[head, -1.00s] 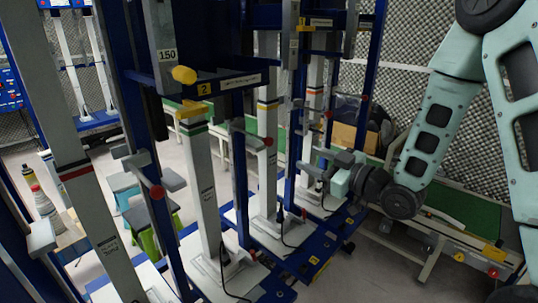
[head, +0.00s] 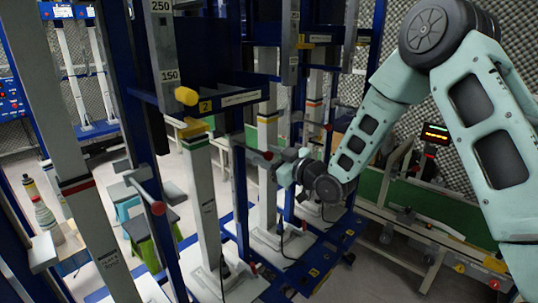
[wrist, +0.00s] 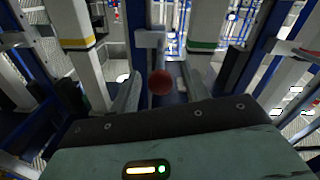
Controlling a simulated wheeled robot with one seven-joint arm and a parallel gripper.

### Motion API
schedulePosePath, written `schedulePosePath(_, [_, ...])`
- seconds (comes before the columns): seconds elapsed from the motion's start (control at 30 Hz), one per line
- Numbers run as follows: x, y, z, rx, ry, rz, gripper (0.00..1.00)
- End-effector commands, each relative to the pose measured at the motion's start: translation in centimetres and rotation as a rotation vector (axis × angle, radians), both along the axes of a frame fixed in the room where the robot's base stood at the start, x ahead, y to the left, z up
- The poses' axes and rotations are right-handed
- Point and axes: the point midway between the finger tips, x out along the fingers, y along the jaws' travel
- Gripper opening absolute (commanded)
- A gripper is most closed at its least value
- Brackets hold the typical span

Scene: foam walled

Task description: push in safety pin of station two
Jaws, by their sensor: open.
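Station two is marked by a yellow "2" tag (head: 206,106) on a blue crossbeam, with a yellow knob (head: 186,96) just above it. Below is a pale post (head: 203,190) with a green band. A red ball-ended knob (head: 267,155) sticks out right of this post; I take it for the safety pin. My gripper (head: 279,166) is right beside it. In the wrist view, the red ball (wrist: 160,82) shows between the two spread fingers of my gripper (wrist: 160,90). The fingers are open; I cannot tell whether anything touches the ball. The pin's shaft is mostly hidden.
Another red knob (head: 158,208) is at the nearer station on the left, and one more (head: 327,127) is farther back. Blue uprights and pale posts stand close around my gripper. A green-topped conveyor (head: 459,216) runs along the right. Cables lie on the base plates.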

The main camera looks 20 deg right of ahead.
Motion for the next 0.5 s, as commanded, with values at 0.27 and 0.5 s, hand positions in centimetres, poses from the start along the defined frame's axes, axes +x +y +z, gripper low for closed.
schedulePosePath(0.27, [0.09, 0.08, -0.06, -0.001, 0.001, 0.001, 0.46])
schedulePosePath(0.5, [0.07, 0.07, -0.05, 0.0, 0.0, 0.001, 0.0])
